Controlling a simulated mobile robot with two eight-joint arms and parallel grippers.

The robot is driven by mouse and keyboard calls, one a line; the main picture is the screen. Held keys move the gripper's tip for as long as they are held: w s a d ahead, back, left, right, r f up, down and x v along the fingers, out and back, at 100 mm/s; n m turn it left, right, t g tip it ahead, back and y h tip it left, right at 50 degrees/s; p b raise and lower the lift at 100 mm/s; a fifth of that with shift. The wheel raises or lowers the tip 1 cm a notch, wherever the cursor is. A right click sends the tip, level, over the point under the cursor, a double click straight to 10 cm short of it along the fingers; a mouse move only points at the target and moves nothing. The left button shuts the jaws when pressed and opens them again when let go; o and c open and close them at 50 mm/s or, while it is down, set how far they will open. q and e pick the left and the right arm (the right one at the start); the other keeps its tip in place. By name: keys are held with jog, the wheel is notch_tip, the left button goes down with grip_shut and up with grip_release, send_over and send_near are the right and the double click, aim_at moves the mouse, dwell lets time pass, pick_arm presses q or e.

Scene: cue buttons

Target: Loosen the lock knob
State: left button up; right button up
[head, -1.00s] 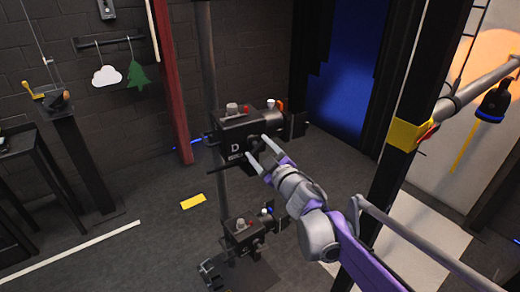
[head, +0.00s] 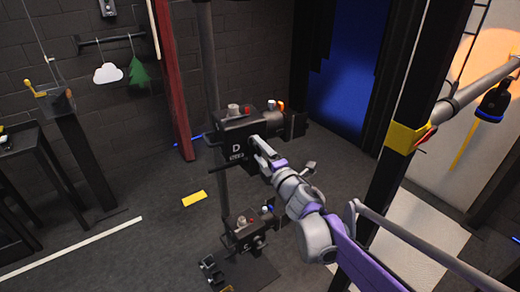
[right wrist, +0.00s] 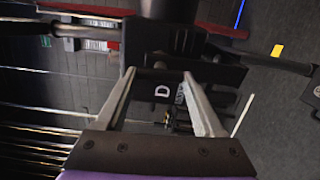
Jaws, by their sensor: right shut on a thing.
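The black unit marked D (head: 232,142) is mounted on the upright grey pole, with its letter sideways in the right wrist view. My right gripper (head: 258,146) is at the right part of its front face, with its fingers seen nearly edge-on. In the right wrist view, the gripper (right wrist: 159,76) has its two grey fingers on either side of a dark knob (right wrist: 160,74) on the unit and is shut on it. The knob is mostly hidden by the fingers in the head view. My left gripper is not in view.
A second black unit (head: 243,236) sits lower on the same pole. A black post with a yellow band (head: 405,136) stands to the right, near my right arm. The floor left of the pole is mostly clear.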

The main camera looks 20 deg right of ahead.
jog(key=shift+n, duration=1.2)
jog(key=shift+f+p, duration=0.1)
jog(key=shift+p, duration=0.2)
jog(key=o, duration=1.4)
jog(key=b+v, duration=0.1)
jog(key=v, duration=1)
jog(key=shift+w, duration=0.1)
